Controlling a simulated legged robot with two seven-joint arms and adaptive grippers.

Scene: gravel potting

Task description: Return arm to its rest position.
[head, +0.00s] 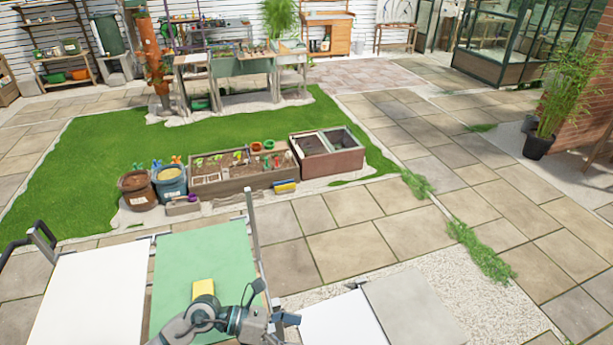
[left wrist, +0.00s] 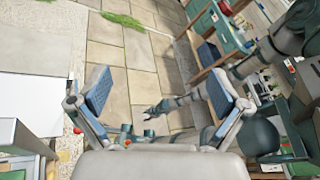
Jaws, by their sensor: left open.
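My left gripper (head: 273,306) is low in the head view, at the near right edge of a green work surface (head: 205,250). I cannot make out my right gripper in the head view.
A yellow block (head: 203,287) lies on the green surface beside my arm. White panels (head: 90,295) flank it. A planter box (head: 240,172), a brown pot (head: 137,190) and a blue pot (head: 170,183) stand beyond. Paving (head: 350,250) ahead and right is clear.

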